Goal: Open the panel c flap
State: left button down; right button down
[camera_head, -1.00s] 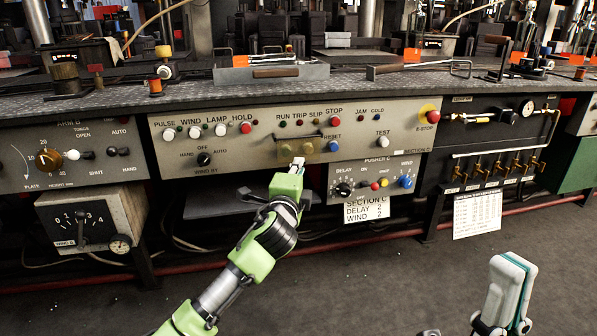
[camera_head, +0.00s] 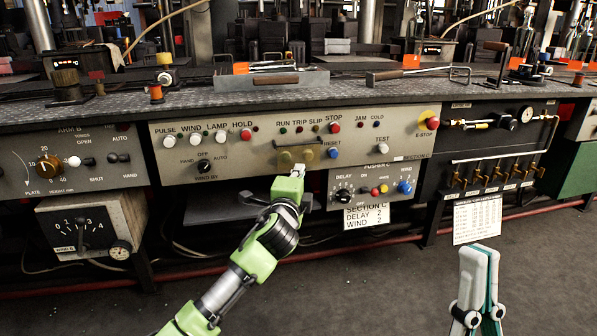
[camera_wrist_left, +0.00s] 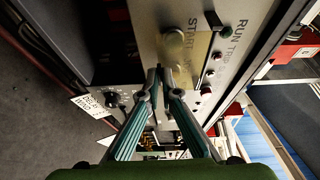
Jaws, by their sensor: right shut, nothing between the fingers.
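The panel C flap (camera_head: 300,155) is a small see-through yellowish cover low in the middle of the section C panel (camera_head: 240,165). It hangs down over two round buttons, with a dark bar along its top. In the left wrist view the flap (camera_wrist_left: 199,50) lies just beyond the fingertips. My left gripper (camera_head: 297,172) is just below the flap's lower edge and holds nothing visible. Its tips (camera_wrist_left: 160,70) are close together; whether they touch each other or the flap is unclear. My right gripper (camera_head: 480,255) is shut and empty at the lower right, away from the panel.
Knobs and lamps surround the flap, with a blue reset button (camera_head: 333,152) to its right. The pusher C box (camera_head: 372,187) hangs lower right. An emergency stop (camera_head: 432,123) is at the panel's right end. The floor in front is clear.

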jog(key=w+a+f+g+h+p, duration=0.2)
jog(key=w+f+g+p, duration=0.1)
jog(key=w+f+g, duration=0.55)
jog(key=w+d+f+g+h+p, duration=0.1)
jog(key=w+f+g+h+p, duration=0.3)
jog(key=f, duration=0.6)
jog(key=s+d+f+g+h+p, duration=0.1)
jog(key=s+d+f+g+p, duration=0.2)
jog(key=s+f+g, duration=0.65)
jog(key=s+d+f+g+h+p, duration=0.1)
jog(key=s+d+f+g+p, duration=0.4)
jog(key=f, duration=0.7)
pick_arm(q)
jog(key=g+p, duration=0.1)
jog(key=s+r+n+g+p, duration=0.1)
jog(key=s+g+p, duration=0.1)
jog(key=shift+d+r+g, duration=0.25)
jog(key=shift+d+g, duration=0.1)
jog(key=shift+g, duration=0.05)
pick_arm(e)
jog(key=s+f, duration=0.2)
jog(key=f, duration=0.5)
jog(key=s+f, duration=0.3)
jog(key=f, duration=0.4)
jog(key=shift+a+f+m+g, duration=0.3)
jog(key=shift+a+f+g, duration=0.1)
jog(key=shift+a, duration=0.05)
pick_arm(q)
jog(key=c, duration=2.6)
grip_release()
